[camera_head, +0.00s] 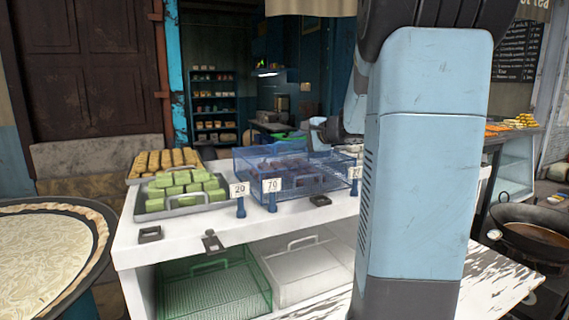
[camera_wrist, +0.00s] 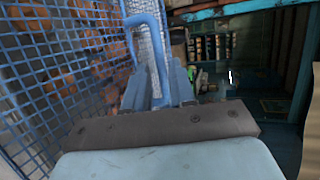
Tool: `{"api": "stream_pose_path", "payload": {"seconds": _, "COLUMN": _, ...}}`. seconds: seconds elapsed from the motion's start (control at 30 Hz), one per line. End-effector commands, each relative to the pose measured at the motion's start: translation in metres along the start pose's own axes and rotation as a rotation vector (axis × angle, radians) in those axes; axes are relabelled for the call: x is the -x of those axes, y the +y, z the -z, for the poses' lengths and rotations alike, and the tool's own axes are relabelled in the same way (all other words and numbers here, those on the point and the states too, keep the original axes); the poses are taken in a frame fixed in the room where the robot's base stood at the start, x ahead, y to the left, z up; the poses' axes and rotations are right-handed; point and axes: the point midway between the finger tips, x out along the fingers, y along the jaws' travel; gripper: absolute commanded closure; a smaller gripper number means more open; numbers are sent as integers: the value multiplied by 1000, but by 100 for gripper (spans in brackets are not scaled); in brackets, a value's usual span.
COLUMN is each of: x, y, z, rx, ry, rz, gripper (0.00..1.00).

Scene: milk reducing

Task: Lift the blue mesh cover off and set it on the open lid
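The blue mesh cover (camera_head: 262,164) stands on the white counter over reddish-orange pieces, right of the green sweets. In the wrist view the mesh (camera_wrist: 60,70) fills the left side, with orange pieces behind it. Its blue handle (camera_wrist: 146,19) rises between the two fingers. My gripper (camera_wrist: 160,85) has its fingers close together around the handle and appears shut on it. In the head view my gripper (camera_head: 320,140) is at the cover's upper right, partly hidden by my arm. A peeling white panel (camera_head: 490,285) extends low at the front right; I cannot tell whether it is the open lid.
A tray of green sweets (camera_head: 180,190) and a tray of tan pieces (camera_head: 165,160) stand left of the cover. Price tags (camera_head: 271,186) stand in front. Green (camera_head: 210,285) and white (camera_head: 305,265) mesh covers sit below. A dark pan (camera_head: 530,235) is at right.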

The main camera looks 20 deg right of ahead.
Motion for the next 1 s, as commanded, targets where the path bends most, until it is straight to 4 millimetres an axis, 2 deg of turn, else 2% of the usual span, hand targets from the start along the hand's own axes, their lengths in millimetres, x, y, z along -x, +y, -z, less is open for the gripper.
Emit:
{"api": "stream_pose_path", "payload": {"seconds": 0.2, "x": -30, "y": 1, "z": 2, "rx": -1, "ry": -2, "rz": -1, "gripper": 75}}
{"api": "stream_pose_path", "payload": {"seconds": 0.33, "x": -42, "y": 2, "z": 1, "rx": 0, "ry": -2, "rz": -1, "gripper": 75}}
{"api": "stream_pose_path", "payload": {"seconds": 0.57, "x": -43, "y": 1, "z": 1, "rx": 1, "ry": -1, "rz": 0, "gripper": 76}}
{"api": "stream_pose_path", "payload": {"seconds": 0.8, "x": -43, "y": 2, "z": 1, "rx": 0, "ry": -2, "rz": -1, "gripper": 99}}
{"api": "stream_pose_path", "payload": {"seconds": 1.0, "x": -43, "y": 2, "z": 0, "rx": 0, "ry": -2, "rz": -2, "gripper": 100}}
